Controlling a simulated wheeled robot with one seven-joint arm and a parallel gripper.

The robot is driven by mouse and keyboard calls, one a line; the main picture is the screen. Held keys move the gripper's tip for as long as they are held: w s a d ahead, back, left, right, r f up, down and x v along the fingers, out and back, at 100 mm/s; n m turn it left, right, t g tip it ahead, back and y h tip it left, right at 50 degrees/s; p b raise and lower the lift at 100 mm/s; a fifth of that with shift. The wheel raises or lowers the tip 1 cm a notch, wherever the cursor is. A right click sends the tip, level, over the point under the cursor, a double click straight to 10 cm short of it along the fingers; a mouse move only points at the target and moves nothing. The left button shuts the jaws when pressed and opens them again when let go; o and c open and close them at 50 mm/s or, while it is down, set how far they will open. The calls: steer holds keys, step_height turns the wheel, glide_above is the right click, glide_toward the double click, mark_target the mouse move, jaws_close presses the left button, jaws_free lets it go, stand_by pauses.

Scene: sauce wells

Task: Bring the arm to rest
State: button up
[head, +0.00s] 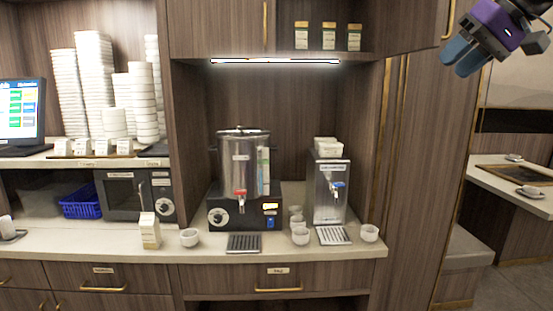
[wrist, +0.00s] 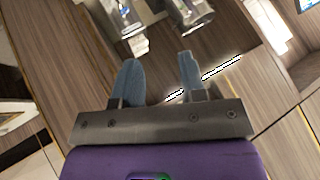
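My gripper (head: 457,58) is at the top right of the head view, raised in front of the tall wood panels and well clear of the counter. In the wrist view (wrist: 158,82) its two blue fingers stand apart with nothing between them. The wrist view is turned over, with the lit strip and cabinet fronts behind the fingers. Part of my arm is cut off by the picture's edge in the head view.
The counter (head: 90,240) holds a steel urn (head: 242,165), a smaller dispenser (head: 330,190), several white cups (head: 300,236) and a carton (head: 149,230). Stacked white dishes (head: 95,75) and a monitor (head: 20,112) stand left. A side table (head: 512,188) with cups is right.

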steer(key=s+a+f+h, duration=0.1)
steer(key=s+f+h, duration=0.2)
steer(key=s+f, duration=0.8)
steer(key=s+a+f+m+g+h, duration=0.1)
steer(key=s+a+f+h, duration=0.1)
steer(key=s+f, duration=0.9)
steer(key=shift+s+a+f+h, duration=0.15)
steer(key=shift+a+f+h, duration=0.15)
steer(key=shift+f+h, duration=0.3)
